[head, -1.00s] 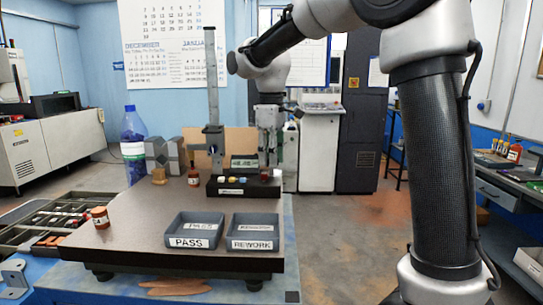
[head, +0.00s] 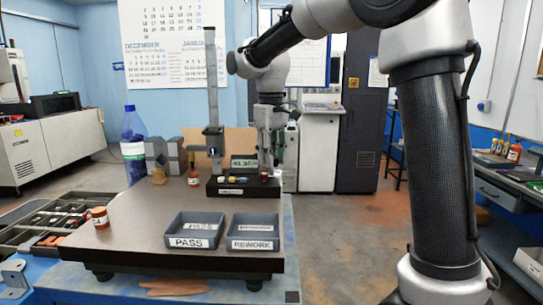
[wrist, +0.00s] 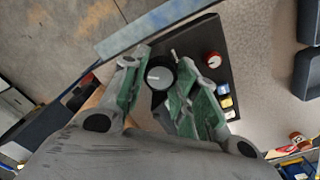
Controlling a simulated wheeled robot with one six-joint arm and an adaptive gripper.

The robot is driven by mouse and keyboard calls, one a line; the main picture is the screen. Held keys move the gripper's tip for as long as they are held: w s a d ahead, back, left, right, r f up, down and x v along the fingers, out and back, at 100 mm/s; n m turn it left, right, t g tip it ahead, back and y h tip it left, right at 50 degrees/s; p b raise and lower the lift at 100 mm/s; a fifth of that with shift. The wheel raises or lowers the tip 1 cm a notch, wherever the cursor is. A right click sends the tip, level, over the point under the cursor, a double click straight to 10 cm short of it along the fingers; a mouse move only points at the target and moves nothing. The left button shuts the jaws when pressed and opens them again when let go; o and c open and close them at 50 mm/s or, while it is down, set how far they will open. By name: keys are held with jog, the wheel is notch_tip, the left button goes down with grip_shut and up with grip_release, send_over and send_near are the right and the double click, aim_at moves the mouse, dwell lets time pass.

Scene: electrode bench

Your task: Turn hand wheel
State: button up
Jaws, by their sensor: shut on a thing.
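The hand wheel (wrist: 159,76) is a round black wheel with a pale hub, at one end of a dark instrument base (wrist: 205,42). My gripper (wrist: 160,70) has its green-padded fingers on either side of the wheel and is shut on it. In the head view my gripper (head: 268,150) points down at the right end of the base (head: 232,190) and hides the wheel. The base also carries a red knob (wrist: 212,59) and small coloured buttons (wrist: 224,95). A small display (head: 244,163) stands behind; its digits are hard to read.
A tall upright scale (head: 211,75) stands left of my gripper. PASS (head: 192,243) and REWORK (head: 252,245) trays sit at the plate's front. Small bottles (head: 193,177), grey blocks (head: 163,155) and a blue bottle (head: 133,150) stand left. The plate's middle (head: 135,215) is clear.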

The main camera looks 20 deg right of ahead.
jog(key=o, duration=1)
notch_tip(320, 180, up, 12)
jog(key=shift+a, duration=0.1)
